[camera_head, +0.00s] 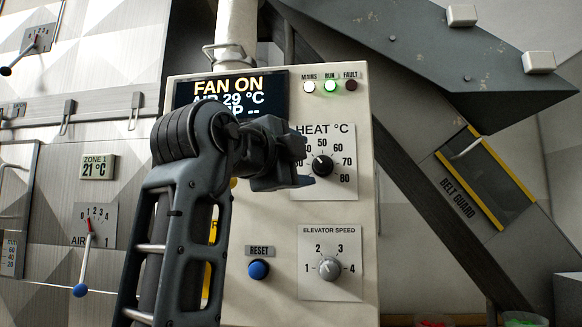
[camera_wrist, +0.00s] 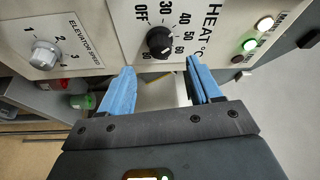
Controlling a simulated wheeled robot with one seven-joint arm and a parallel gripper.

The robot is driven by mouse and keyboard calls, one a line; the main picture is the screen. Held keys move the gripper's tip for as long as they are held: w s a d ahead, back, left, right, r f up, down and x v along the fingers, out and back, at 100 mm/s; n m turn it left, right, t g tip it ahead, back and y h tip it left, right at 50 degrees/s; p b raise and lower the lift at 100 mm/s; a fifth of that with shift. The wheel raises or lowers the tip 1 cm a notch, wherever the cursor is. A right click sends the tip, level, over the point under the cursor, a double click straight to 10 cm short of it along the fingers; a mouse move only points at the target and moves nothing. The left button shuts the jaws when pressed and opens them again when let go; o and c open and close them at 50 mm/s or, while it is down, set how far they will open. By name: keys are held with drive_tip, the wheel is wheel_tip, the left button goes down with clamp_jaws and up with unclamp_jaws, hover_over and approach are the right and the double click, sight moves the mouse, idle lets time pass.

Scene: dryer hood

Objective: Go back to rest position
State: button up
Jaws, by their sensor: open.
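My gripper (camera_head: 304,166) is at the front of the cream control panel (camera_head: 275,218), beside the HEAT °C dial. In the wrist view my gripper (camera_wrist: 160,84) shows two blue fingers, spread apart with nothing between them. The black HEAT knob (camera_head: 322,165) also shows in the wrist view (camera_wrist: 160,43), just beyond the fingers; I cannot tell whether they touch it. My arm is raised in front of the panel and covers part of the display and dial scale.
The display (camera_head: 230,86) reads FAN ON and AIR 29 °C. The green RUN lamp (camera_head: 330,86) is lit. The blue RESET button (camera_head: 258,269) and ELEVATOR SPEED knob (camera_head: 330,268) sit lower. A belt guard (camera_head: 487,177) and sloping chute stand right; a blue-tipped lever (camera_head: 80,289) is left.

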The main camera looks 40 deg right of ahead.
drive_tip(key=w+a+f+n+t+y, duration=0.3)
drive_tip(key=f+n+t, duration=0.3)
drive_tip(key=f+n, duration=0.5)
drive_tip(key=w+a+f+n+t+y, duration=0.25)
drive_tip(key=f+n+t, duration=0.35)
drive_tip(key=f, duration=0.8)
drive_tip(key=s+a+f+n+y, duration=0.2)
drive_tip(key=s+f+n+y, duration=0.3)
drive_tip(key=f, duration=0.5)
drive_tip(key=s+a+f+n+y, duration=0.35)
drive_tip(key=s+f+n, duration=0.25)
drive_tip(key=f, duration=0.5)
drive_tip(key=s+a+f+n+g+y, duration=0.1)
drive_tip(key=s+f+n+y, duration=0.15)
drive_tip(key=s, duration=0.45)
drive_tip(key=s+a+f+n+y, duration=0.1)
drive_tip(key=s+f, duration=0.3)
drive_tip(key=s, duration=0.4)
drive_tip(key=s+a+r+g, duration=0.1)
drive_tip(key=s+a, duration=0.1)
drive_tip(key=s, duration=1.4)
wheel_tip(320, 180, up, 19)
drive_tip(key=p, duration=1.9)
drive_tip(key=shift+w+r, duration=0.2)
